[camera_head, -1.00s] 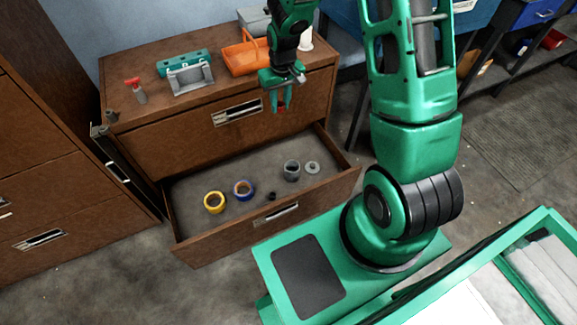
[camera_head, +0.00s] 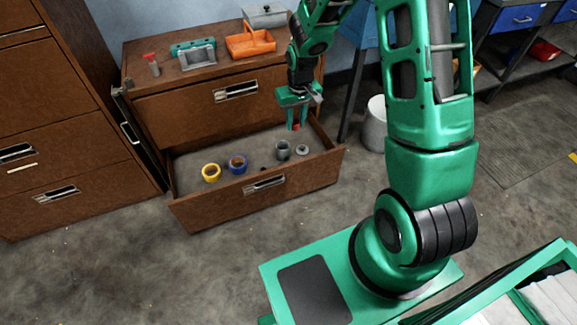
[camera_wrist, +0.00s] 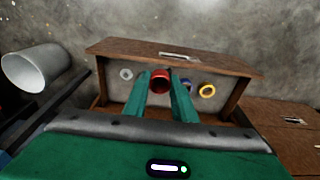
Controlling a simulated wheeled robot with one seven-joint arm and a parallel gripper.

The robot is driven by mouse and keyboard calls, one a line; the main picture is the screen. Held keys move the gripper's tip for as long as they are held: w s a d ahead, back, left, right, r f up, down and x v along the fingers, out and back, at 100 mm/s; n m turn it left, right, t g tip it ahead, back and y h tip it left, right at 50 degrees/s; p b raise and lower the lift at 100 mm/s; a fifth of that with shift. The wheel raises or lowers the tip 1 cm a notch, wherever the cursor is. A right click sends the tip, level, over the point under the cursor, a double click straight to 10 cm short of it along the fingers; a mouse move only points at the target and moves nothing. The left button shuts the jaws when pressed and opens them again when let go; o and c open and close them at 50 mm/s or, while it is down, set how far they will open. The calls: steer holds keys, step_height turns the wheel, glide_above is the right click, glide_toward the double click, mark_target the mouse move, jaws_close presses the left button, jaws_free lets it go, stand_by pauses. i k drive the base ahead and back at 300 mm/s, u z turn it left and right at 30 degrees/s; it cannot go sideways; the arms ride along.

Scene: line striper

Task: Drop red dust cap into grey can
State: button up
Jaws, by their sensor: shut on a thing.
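My gripper (camera_head: 297,122) is shut on the red dust cap (camera_head: 296,127) and holds it above the right part of the open drawer (camera_head: 225,205). In the wrist view, the red dust cap (camera_wrist: 160,83) shows between the two green fingers (camera_wrist: 159,84).
A yellow ring (camera_head: 211,172), a blue ring (camera_head: 237,164) and a flat grey disc (camera_head: 302,150) lie in the drawer. An orange basket (camera_head: 250,42), a red-topped item (camera_head: 152,64) and a teal-and-grey item (camera_head: 197,54) are on the cabinet. A pale bin (camera_head: 375,125) stands right on the floor.

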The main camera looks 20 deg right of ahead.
mark_target(283, 156)
steer(key=k, duration=0.3)
steer(key=z, duration=0.6)
steer(key=i, duration=1.6)
steer(key=u, duration=0.6)
